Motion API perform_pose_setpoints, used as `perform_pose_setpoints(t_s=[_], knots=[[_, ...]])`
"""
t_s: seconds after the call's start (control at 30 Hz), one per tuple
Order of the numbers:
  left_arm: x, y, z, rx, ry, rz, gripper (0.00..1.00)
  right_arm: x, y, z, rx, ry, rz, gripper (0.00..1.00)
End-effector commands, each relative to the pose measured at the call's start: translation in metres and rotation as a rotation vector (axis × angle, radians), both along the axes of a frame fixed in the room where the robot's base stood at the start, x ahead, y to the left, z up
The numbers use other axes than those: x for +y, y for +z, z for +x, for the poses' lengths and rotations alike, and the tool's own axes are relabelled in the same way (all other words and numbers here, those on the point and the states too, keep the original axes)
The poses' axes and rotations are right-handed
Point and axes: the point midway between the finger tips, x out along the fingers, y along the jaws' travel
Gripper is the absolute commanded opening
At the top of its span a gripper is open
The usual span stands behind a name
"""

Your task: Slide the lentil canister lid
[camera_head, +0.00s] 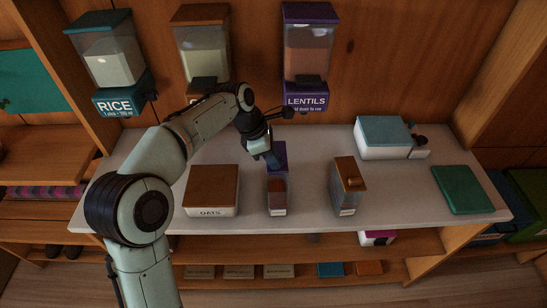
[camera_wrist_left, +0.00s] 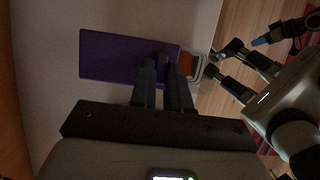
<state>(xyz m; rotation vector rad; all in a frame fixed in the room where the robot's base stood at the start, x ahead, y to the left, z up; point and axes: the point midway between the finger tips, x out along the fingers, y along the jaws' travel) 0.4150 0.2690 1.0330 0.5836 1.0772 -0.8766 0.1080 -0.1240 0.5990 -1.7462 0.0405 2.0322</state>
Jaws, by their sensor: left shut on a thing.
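The lentil canister (camera_head: 277,192) stands upright on the pale countertop, a clear box with reddish-brown contents and a white label. Its purple lid (camera_head: 280,152) lies shifted toward the back, leaving the front part of the top open. In the left wrist view the lid (camera_wrist_left: 118,57) is a flat purple plate, with the open canister top (camera_wrist_left: 197,68) at its right end. My left gripper (camera_head: 272,160) is at the lid from above, shut on it near its front end; the fingers (camera_wrist_left: 167,65) hide the exact grip.
An oats box (camera_head: 211,205) stands left of the canister, a brown-lidded canister (camera_head: 347,190) to its right. A teal-topped box (camera_head: 384,134) and a green slab (camera_head: 463,189) are farther right. Wall dispensers for rice (camera_head: 113,60) and lentils (camera_head: 307,55) hang behind.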

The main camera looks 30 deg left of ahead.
Motion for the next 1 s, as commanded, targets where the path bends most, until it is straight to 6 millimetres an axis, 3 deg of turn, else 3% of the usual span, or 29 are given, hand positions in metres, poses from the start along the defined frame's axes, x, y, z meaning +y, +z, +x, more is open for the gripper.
perform_pose_setpoints(t_s=[0.07,0.4,0.43,0.5,0.83,1.0], knots=[[0.003,0.003,0.005,-0.003,0.001,0.0,0.0,0.0,0.007,0.004,-0.004,0.0,0.0,0.43],[0.003,0.0,0.006,-0.003,0.0,0.0,0.0,0.0,0.006,0.003,-0.003,0.0,0.0,0.43],[0.003,0.0,0.006,-0.003,0.0,0.0,0.23,0.0,0.006,0.003,-0.003,0.0,0.0,0.43],[0.003,0.0,0.005,-0.003,0.0,0.0,0.43,0.0,0.006,0.003,-0.003,0.0,0.0,0.43],[0.004,0.002,0.005,-0.004,0.0,0.0,0.43,0.0,0.007,0.003,-0.003,0.0,0.0,0.43],[0.011,0.023,0.002,-0.007,0.0,0.001,0.43,0.0,0.012,0.006,-0.007,0.0,0.0,0.43]])
